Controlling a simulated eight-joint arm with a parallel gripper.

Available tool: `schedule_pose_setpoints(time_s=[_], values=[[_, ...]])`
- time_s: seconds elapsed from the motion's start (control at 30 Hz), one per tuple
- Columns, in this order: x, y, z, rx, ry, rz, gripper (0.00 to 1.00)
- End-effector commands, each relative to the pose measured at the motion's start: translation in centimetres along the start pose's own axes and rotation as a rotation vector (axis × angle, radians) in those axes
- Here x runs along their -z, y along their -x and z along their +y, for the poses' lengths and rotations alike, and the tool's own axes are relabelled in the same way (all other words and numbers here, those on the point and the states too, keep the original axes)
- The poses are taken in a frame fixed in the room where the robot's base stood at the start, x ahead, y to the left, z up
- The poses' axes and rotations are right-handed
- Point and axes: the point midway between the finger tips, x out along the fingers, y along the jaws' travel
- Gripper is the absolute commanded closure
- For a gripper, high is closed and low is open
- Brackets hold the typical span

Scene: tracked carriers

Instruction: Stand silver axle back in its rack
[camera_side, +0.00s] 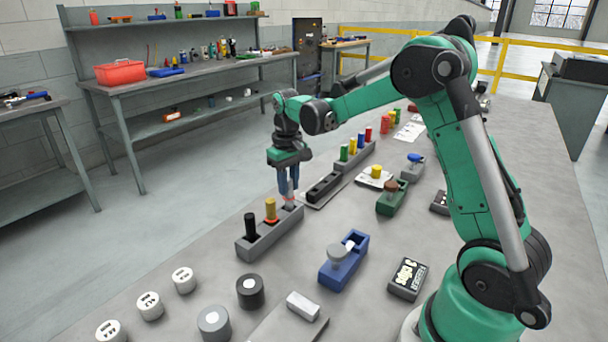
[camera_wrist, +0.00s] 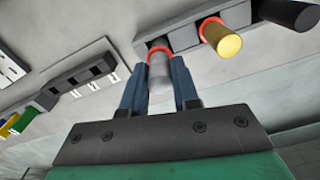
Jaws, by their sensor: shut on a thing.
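The silver axle (camera_wrist: 158,72) has a red ring and stands upright between my gripper's fingers. My gripper (camera_side: 290,203) is shut on it at the right end of the grey rack (camera_side: 262,247). In the wrist view the fingers (camera_wrist: 160,90) flank the axle, and its red ring lies close to the rack's top (camera_wrist: 184,36). A yellow axle (camera_side: 271,210) with a red ring and a black axle (camera_side: 250,225) stand in the rack's other places. The fingers partly hide the silver axle in the side view, and I cannot tell how deep it sits.
A dark slotted block (camera_side: 323,187) lies just behind, and a grey rack (camera_side: 357,158) with several coloured pegs stands beyond it. A blue carrier (camera_side: 334,275) is in front to the right. White round pieces (camera_side: 184,280) and a black cylinder (camera_side: 250,292) stand nearer the camera.

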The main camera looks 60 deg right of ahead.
Motion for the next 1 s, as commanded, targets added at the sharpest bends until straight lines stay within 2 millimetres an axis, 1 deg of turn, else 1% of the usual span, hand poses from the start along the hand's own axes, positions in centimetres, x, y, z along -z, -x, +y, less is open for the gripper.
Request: schedule_pose_setpoints(time_s=[0.47,1.0], values=[[0.0,-0.1,0.0,0.000,0.000,0.000,1.00],[0.0,-1.3,0.0,0.000,0.000,0.000,1.00]])
